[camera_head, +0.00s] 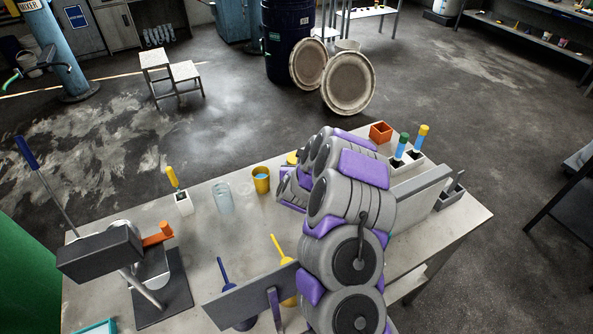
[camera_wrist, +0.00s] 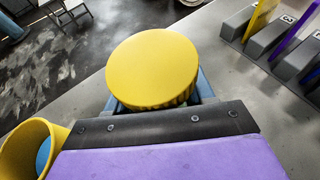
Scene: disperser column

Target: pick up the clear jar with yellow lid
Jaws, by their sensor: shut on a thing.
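The jar's round yellow lid (camera_wrist: 152,68) fills the middle of the wrist view, with its ribbed edge toward me. The clear body below it is hidden. A sliver of the yellow lid (camera_head: 292,158) shows in the head view just left of my arm. My gripper (camera_wrist: 158,103) is shut on the jar, with blue-grey finger parts showing on both sides beneath the lid. In the head view my gripper (camera_head: 290,185) is mostly hidden by my arm. I cannot tell whether the jar touches the table.
A yellow cup (camera_head: 261,180) with blue inside stands close left of my gripper, also in the wrist view (camera_wrist: 20,150). A clear glass (camera_head: 223,198) stands farther left.

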